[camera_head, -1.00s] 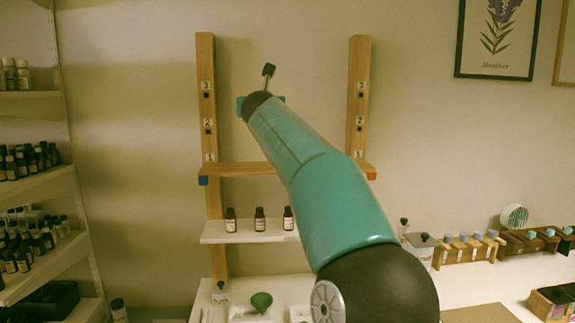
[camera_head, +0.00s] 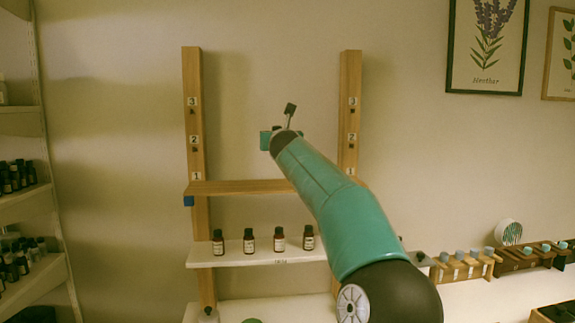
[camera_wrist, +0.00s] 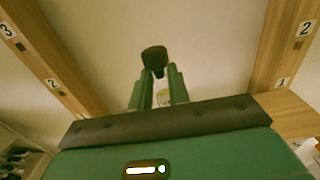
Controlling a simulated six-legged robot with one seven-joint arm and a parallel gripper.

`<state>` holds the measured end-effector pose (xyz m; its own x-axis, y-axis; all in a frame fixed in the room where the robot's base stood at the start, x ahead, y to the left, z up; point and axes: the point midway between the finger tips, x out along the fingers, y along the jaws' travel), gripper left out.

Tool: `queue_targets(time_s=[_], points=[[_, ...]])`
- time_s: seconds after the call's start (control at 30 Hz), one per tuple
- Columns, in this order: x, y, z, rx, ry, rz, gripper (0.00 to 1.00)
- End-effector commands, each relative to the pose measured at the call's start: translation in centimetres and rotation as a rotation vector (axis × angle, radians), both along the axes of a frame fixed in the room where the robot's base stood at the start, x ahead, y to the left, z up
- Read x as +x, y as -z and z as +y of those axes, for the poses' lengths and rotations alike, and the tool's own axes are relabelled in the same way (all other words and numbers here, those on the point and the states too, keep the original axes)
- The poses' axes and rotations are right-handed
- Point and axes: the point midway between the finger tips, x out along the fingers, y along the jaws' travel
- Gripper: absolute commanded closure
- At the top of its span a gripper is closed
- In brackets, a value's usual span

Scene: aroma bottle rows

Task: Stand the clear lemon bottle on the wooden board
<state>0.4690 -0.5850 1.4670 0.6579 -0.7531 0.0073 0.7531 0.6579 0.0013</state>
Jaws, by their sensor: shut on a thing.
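My gripper (camera_wrist: 156,88) is shut on the clear lemon bottle (camera_wrist: 162,98) in the wrist view. The bottle's dark cap (camera_wrist: 154,58) shows above the green fingers, and a bit of clear body with a yellowish label shows between them. The wooden board (camera_head: 235,187) spans the two posts at the level marked 1. My gripper appears above it in the picture. My arm hides the board's right part.
The numbered left post (camera_head: 193,120) and right post (camera_head: 350,95) flank my gripper. A white shelf (camera_head: 225,258) below carries several dark bottles (camera_head: 249,241). Wooden racks (camera_head: 465,270) stand at right, shelving (camera_head: 25,205) at left. The visible stretch of board is clear.

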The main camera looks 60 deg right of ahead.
Motion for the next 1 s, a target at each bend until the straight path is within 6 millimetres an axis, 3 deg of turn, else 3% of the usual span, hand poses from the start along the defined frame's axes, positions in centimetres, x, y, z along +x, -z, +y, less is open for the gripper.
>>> queue_targets(time_s=[0.2, 0.43, 1.0], points=[[-0.4, 3.6, -2.8, -0.002, -0.002, 0.004, 1.0], [-0.5, 5.1, -4.1, -0.002, -0.003, 0.002, 1.0], [-0.3, 7.6, -3.9, 0.0, -0.007, 0.006, 1.0]])
